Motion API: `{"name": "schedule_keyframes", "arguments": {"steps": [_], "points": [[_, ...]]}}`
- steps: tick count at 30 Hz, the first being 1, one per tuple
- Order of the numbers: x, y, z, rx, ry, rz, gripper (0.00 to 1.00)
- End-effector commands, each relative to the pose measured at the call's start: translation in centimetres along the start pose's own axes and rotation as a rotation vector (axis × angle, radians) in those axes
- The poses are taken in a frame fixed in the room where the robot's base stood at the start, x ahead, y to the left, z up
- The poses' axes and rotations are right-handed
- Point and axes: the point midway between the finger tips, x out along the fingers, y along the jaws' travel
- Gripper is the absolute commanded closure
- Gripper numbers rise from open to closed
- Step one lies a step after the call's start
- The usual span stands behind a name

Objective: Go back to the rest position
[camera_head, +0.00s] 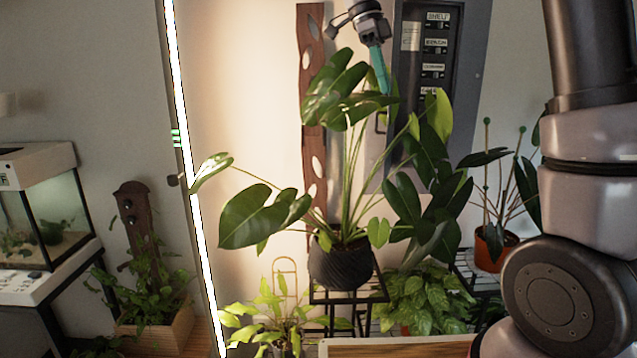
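My gripper (372,38) is small and dark at the top centre, pointing down in front of the dark wall panel. A narrow teal piece (381,70) extends down from it, its tip close to the upper leaves of the large potted plant (341,262). I cannot tell whether this piece is a held item or part of my fingers, or whether its tip touches a leaf. The fingers are too small to read as open or shut. My arm fills the right side, and the link between it and the gripper is out of frame.
The large plant's dark pot stands on a black wire stand (378,290). A panel with labelled switches (437,75) is behind. An orange pot (490,248) stands at right. A bright vertical light strip (190,180), a planter box (170,330) and a lit tank (45,215) are at left.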

Motion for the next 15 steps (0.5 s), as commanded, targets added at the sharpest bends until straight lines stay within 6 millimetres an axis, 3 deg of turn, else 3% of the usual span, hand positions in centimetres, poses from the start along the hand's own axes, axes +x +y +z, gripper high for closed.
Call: {"name": "schedule_keyframes", "arguments": {"steps": [8,15], "points": [[0.8,1.3,-3.5,-0.238,-0.085,-0.049,0.76],[2.6,3.9,-7.5,-0.575,-0.203,-0.175,0.76]]}}
